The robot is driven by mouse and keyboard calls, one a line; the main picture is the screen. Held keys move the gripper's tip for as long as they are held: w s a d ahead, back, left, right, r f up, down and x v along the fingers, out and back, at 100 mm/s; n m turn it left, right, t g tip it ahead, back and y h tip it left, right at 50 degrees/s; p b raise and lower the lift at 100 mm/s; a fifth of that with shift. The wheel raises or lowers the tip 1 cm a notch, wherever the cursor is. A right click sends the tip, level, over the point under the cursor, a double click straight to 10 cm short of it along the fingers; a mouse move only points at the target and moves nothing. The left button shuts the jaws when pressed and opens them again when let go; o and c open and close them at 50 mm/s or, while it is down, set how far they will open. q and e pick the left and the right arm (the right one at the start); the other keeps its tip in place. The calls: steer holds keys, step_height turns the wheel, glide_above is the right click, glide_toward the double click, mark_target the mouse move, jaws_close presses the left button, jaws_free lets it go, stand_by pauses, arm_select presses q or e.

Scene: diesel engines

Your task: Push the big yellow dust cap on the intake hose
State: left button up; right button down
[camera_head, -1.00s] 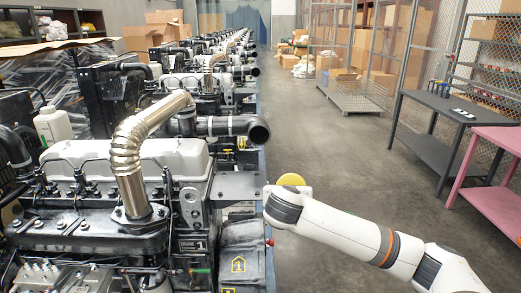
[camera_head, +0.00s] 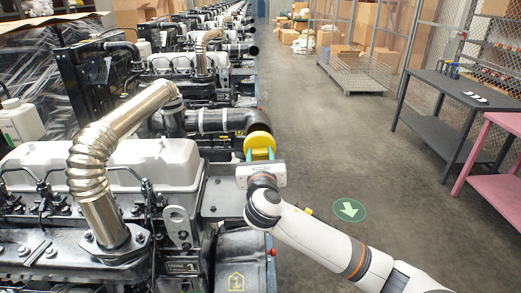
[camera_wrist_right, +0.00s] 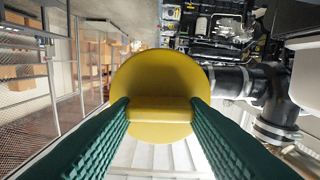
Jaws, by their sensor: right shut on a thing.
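The big yellow dust cap (camera_head: 259,143) is a round disc with a grip bar. My right gripper (camera_head: 260,155) is shut on that bar, one green finger on each side, as the right wrist view also shows around the cap (camera_wrist_right: 157,75). The black intake hose (camera_head: 225,120) runs right from the engine and bends at its open end. In the head view the cap overlaps the near side of this end; I cannot tell whether they touch. In the right wrist view the hose (camera_wrist_right: 232,80) lies to the right of the cap. My left gripper is not in view.
A shiny metal exhaust pipe (camera_head: 91,165) and the engine's white cover (camera_head: 150,160) stand left of my right arm. More engines line up behind. A grey table (camera_head: 455,95) and a pink table (camera_head: 500,155) stand at right. The floor between is clear.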

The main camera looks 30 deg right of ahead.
mark_target(260, 146)
steer(key=shift+w+d+r+b, duration=0.2)
steer(key=shift+w+r+b, duration=0.15)
steer(key=shift+b, duration=0.45)
steer(key=x, duration=0.1)
steer(key=b+x, duration=0.1)
steer(key=shift+w+d+f, duration=0.2)
steer(key=shift+w+f, duration=0.05)
steer(key=shift+w, duration=0.1)
steer(key=shift+w+d+r+b, duration=0.1)
steer(key=shift+w+d+b, duration=0.15)
steer(key=shift+w+b, duration=0.3)
steer(key=shift+w+d, duration=0.1)
steer(key=shift+w, duration=0.1)
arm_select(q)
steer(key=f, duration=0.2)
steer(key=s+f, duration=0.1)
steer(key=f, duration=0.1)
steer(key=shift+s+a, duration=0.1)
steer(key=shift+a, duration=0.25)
arm_select(e)
steer(key=shift+w+r, duration=0.1)
steer(key=shift+w, duration=0.05)
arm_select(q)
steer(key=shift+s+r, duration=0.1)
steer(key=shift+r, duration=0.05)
